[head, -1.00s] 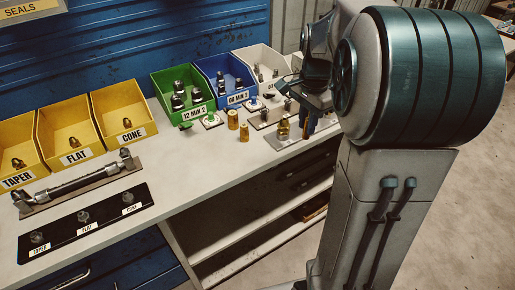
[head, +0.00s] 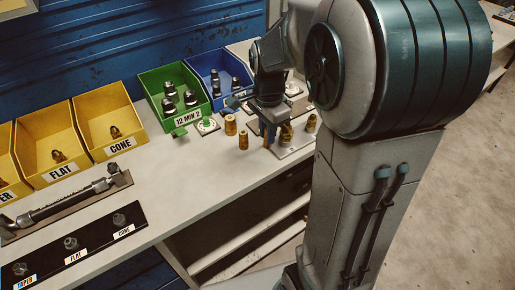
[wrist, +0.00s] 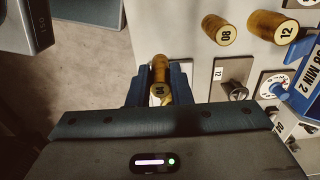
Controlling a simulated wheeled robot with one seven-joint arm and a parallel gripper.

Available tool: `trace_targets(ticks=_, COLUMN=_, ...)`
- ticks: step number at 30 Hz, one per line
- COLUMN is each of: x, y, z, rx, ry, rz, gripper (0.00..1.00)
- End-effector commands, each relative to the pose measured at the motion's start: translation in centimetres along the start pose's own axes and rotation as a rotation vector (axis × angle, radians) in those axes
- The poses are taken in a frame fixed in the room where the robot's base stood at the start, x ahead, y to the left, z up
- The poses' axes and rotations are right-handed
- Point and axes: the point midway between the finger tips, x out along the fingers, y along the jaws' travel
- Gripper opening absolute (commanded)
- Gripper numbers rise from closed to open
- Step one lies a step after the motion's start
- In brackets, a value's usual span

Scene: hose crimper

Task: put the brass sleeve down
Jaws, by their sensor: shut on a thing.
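The brass sleeve (wrist: 160,68) is between the two blue fingers of my gripper (wrist: 160,84) in the wrist view, and the fingers are shut on it. More brass shows just below it there; I cannot tell whether it is the same piece. In the head view my gripper (head: 268,130) is low over the worktop, just right of two standing brass sleeves (head: 230,125) (head: 243,141). The sleeve in my grip is largely hidden in that view. Brass (head: 286,133) also shows beside the fingers, over a metal plate (head: 291,149).
Sleeves marked 08 (wrist: 219,30) and 12 (wrist: 272,33) stand nearby. Another brass piece (head: 311,122) is to the right. A green bin (head: 174,92) and a blue bin (head: 220,78) stand behind. The worktop's front edge is close; free worktop (head: 190,170) lies left.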

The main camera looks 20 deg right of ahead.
Motion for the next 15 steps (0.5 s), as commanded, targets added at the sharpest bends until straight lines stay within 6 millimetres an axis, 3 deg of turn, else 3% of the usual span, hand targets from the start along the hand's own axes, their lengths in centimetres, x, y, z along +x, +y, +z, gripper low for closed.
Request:
trace_targets(ticks=6, x=1.5, y=-0.3, z=2.6, rx=-0.004, ry=0.0, rz=0.001, gripper=0.0)
trace_targets(ticks=15, x=5.2, y=-0.4, z=2.8, rx=-0.004, ry=-0.001, rz=0.003, gripper=0.0)
